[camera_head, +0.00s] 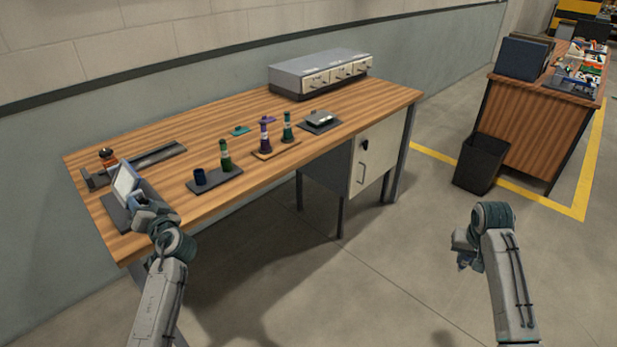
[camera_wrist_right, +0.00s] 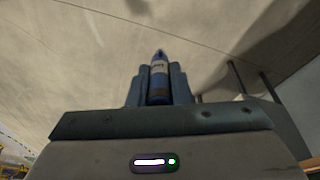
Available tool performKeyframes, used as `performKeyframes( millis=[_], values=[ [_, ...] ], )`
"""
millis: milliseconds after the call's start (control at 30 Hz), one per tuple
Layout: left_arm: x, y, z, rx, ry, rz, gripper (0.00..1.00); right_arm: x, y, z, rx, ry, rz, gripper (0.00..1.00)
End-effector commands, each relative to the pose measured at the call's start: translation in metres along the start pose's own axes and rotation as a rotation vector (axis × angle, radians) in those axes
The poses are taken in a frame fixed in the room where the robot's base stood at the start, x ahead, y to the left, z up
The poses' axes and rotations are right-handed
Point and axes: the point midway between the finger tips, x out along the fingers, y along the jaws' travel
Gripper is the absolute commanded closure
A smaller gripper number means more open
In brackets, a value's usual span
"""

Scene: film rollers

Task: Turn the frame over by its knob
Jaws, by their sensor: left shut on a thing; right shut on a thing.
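The frame (camera_head: 125,184), a pale panel with a grey-blue rim, stands tilted on a dark base (camera_head: 114,213) at the left end of the wooden table. My left gripper (camera_head: 141,205) is at its near lower side and shut, apparently on the knob, which the gripper hides. My right gripper (camera_head: 461,252) is out over the floor, right of the table. In the right wrist view it is shut on a blue roller (camera_wrist_right: 158,74) with a white label band.
A dark tray (camera_head: 230,184) holds a blue cup and a green roller (camera_head: 225,156). A wooden tray (camera_head: 288,150) holds a purple and a green roller. A rail (camera_head: 158,156), a dark plate (camera_head: 319,123) and a drawer unit (camera_head: 318,75) are also on the table (camera_head: 215,210).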

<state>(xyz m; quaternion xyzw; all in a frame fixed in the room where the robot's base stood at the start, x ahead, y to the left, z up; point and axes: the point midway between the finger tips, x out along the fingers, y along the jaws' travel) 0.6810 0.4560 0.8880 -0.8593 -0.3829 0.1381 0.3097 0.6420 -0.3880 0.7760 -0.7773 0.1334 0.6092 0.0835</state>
Motion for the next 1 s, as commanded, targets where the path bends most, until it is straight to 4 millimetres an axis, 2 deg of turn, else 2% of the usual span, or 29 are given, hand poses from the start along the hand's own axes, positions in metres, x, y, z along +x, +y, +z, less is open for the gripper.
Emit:
performKeyframes(
  millis=[600, 1000],
  values=[
    [0.000, 0.002, -0.001, 0.576, 0.000, 0.002, 0.84, -0.018, 0.001, -0.005, 0.000, 0.000, 0.000, 1.00],
    [0.000, 0.003, 0.001, 0.824, 0.000, 0.002, 0.84, -0.029, 0.001, -0.007, 0.000, 0.000, 0.000, 1.00]
  ],
)
